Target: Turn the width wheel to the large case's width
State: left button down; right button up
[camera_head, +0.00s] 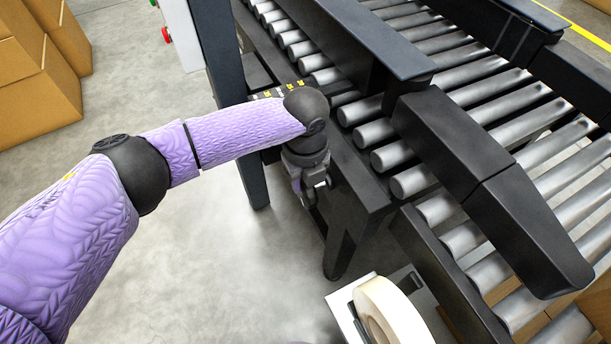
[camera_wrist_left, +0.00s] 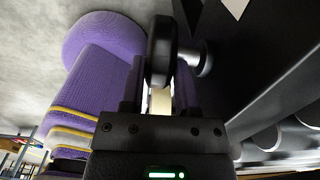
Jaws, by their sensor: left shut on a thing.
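The width wheel shows in the left wrist view as a dark round rim (camera_wrist_left: 161,48), seen nearly edge-on, with a bright metal shaft (camera_wrist_left: 198,58) to its right. My left gripper (camera_wrist_left: 160,92) is shut on the rim, with one finger on either side. In the head view my left gripper (camera_head: 309,188) points down beside the dark machine frame, and the wheel cannot be made out clearly there. A dark strip with yellow marks (camera_head: 290,88) lies on the frame just behind my wrist and is partly covered by it. My right gripper is not in view.
Roller conveyors (camera_head: 510,95) with dark guide rails (camera_head: 480,185) fill the right side. A tape roll (camera_head: 390,312) stands at the bottom centre. A dark upright post (camera_head: 222,70) is close behind my forearm. Cardboard boxes (camera_head: 40,95) stand at the far left. The floor between is clear.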

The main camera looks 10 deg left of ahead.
pick_arm(q)
jog(key=shift+s+d+r+t+y+p, duration=0.1)
jog(key=shift+s+r+t+y+p, duration=0.15)
jog(key=shift+p, duration=0.7)
jog(key=t+p, duration=0.1)
jog(key=t+y+p, duration=0.1)
jog(key=p, duration=0.1)
jog(key=shift+s+d, duration=0.2)
jog(key=shift+s+d+f+t+y+p, duration=0.1)
jog(key=shift+s+f+t+y+p, duration=0.1)
jog(key=shift+t+y+p, duration=0.4)
jog(key=shift+s+d+f+t+y+p, duration=0.1)
jog(key=shift+f+t+y+p, duration=0.2)
jog(key=shift+p, duration=0.35)
jog(key=shift+s+d+f+t+y+p, duration=0.1)
jog(key=shift+s+f+t+y+p, duration=0.1)
jog(key=shift+t+y+p, duration=0.25)
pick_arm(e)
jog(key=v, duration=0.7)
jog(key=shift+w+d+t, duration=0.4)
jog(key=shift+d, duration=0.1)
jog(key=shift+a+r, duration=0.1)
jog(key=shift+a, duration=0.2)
pick_arm(q)
jog(key=shift+c, duration=1.8)
grip_release()
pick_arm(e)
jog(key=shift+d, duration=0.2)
